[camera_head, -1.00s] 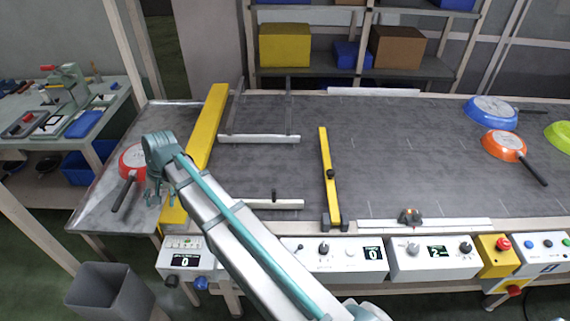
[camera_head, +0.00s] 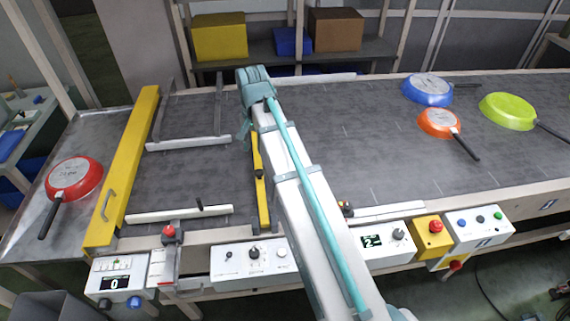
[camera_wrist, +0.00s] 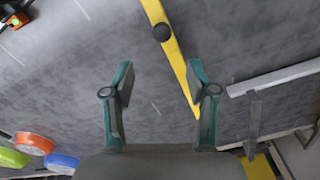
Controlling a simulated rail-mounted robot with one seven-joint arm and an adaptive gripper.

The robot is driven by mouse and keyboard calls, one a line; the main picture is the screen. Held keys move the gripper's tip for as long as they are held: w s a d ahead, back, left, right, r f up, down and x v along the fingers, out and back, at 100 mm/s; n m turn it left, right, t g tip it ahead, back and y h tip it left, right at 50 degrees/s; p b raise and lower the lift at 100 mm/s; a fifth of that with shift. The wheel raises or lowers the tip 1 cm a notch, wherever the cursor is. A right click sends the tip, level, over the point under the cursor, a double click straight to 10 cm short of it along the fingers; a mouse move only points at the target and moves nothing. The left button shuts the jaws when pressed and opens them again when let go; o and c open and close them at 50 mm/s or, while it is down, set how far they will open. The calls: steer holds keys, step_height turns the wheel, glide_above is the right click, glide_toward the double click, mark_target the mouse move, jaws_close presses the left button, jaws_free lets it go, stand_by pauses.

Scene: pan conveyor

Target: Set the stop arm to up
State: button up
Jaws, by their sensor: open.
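The stop arm, a yellow bar (camera_head: 262,208) with a black knob (camera_head: 259,174), lies across the grey belt from its near edge. My arm hides part of its right side in the head view. In the wrist view the yellow bar (camera_wrist: 171,52) runs down to the right finger, with its black knob (camera_wrist: 162,33) beyond the fingertips. My gripper (camera_wrist: 160,75) is open and nothing shows held between its fingers. In the head view my gripper (camera_head: 245,128) is over the belt near the bar's far end. I cannot tell whether it touches the bar.
A yellow bridge bar (camera_head: 128,165) crosses the belt at the left, beside a red pan (camera_head: 75,177). White guide rails (camera_head: 187,144) lie between it and the stop arm. Blue (camera_head: 428,89), orange (camera_head: 439,123) and green (camera_head: 507,111) pans are at the right. Control boxes line the near edge.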

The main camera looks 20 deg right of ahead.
mark_target(259, 171)
steer(key=shift+a+f+p, duration=0.2)
steer(key=shift+f+p, duration=0.8)
steer(key=shift+f, duration=4.35)
jaws_close()
